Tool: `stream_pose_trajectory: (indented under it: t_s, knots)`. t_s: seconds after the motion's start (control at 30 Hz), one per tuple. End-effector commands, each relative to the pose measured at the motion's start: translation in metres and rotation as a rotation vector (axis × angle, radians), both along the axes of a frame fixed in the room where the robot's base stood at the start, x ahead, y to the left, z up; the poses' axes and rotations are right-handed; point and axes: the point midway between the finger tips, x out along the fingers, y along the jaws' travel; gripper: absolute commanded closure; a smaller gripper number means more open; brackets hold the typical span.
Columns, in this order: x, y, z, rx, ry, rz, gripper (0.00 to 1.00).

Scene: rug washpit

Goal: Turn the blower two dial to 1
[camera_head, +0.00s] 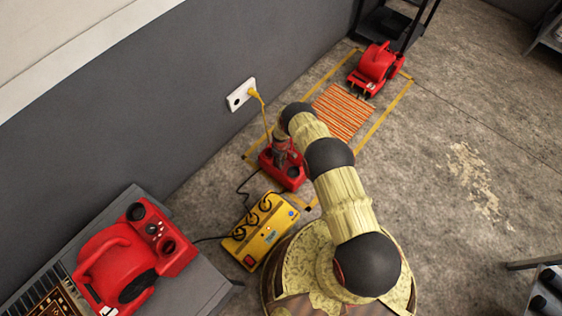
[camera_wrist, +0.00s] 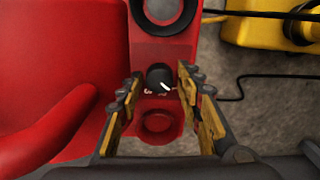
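The red blower (camera_head: 290,179) under my arm stands on the floor by the wall; its red panel and body (camera_wrist: 50,70) fill much of the wrist view. A small black dial (camera_wrist: 158,75) with a white pointer mark sits on the panel, the mark slanting toward the lower right. White print beside the dial is too small to read. My gripper (camera_wrist: 161,80) is open, with one finger on each side of the dial. I see a narrow gap at each side but cannot tell whether either finger touches. In the head view my gripper (camera_head: 282,148) partly hides this blower.
A yellow power box (camera_head: 262,232) with black cables stands on the floor nearby. Another red blower (camera_head: 105,255) is on a grey bench at the left; a third (camera_head: 376,66) stands at the back. A wall socket (camera_head: 240,95) holds a yellow plug.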

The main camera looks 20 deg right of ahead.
Motion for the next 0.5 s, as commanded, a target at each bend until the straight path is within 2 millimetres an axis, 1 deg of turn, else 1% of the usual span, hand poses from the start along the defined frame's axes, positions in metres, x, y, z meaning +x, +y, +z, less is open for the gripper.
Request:
stream_pose_trajectory:
  t_s: [0.17,0.27,0.5]
  knots:
    - [0.002,0.0,0.016,0.0,-0.002,0.0,0.64]
    - [0.001,0.0,0.029,0.0,-0.001,0.0,0.64]
    - [0.002,0.0,0.067,0.0,-0.002,0.0,0.64]
